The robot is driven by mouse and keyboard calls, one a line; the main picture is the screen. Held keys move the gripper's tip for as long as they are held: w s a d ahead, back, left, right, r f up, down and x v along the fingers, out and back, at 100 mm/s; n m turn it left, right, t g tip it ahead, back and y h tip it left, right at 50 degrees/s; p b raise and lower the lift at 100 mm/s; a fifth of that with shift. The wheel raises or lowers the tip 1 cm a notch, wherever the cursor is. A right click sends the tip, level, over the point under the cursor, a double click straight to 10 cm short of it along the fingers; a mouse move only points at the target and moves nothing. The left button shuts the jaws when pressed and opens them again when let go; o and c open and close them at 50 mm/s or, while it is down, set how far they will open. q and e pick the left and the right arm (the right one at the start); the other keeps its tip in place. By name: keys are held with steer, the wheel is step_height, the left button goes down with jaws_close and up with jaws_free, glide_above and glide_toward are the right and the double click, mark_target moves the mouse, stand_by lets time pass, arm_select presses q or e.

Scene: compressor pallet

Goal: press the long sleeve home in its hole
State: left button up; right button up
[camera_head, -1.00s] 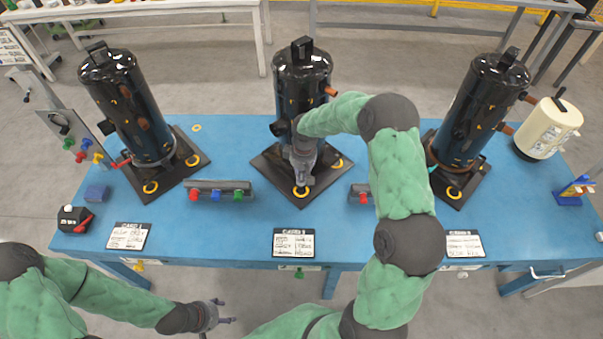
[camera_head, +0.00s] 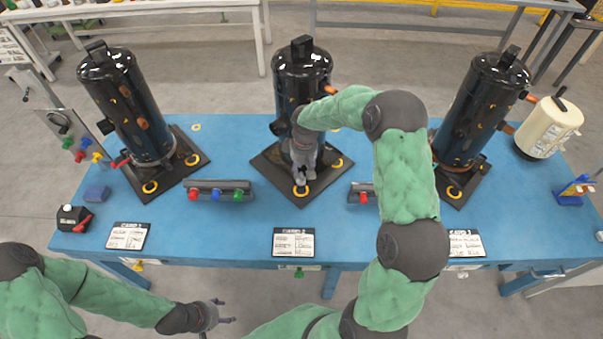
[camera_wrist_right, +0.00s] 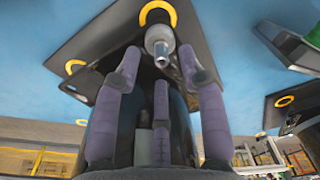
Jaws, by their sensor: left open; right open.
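The sleeve shows in the right wrist view as a pale grey cylinder with a narrower metal end (camera_wrist_right: 160,42). It stands at a yellow-ringed hole (camera_wrist_right: 157,13) in the dark base plate (camera_wrist_right: 105,45); how deep it sits I cannot tell. In the head view the plate (camera_head: 271,162) lies under the middle black compressor (camera_head: 302,72), with the ring (camera_head: 301,191) at its front corner. My right gripper (camera_head: 300,176) is just above that corner; its spread fingers (camera_wrist_right: 159,68) are open and empty, close to the sleeve. My left gripper (camera_head: 223,312) is open and empty before the table.
Black compressors stand at left (camera_head: 130,105) and right (camera_head: 482,110). Small racks with coloured pieces lie left (camera_head: 232,186) and right (camera_head: 358,188) of the middle plate. A cream canister (camera_head: 549,128) stands at far right.

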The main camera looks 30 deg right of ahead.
step_height(320, 180, up, 9)
steer(key=shift+s+f, duration=0.15)
steer(key=shift+s, duration=0.1)
steer(key=shift+d, duration=0.1)
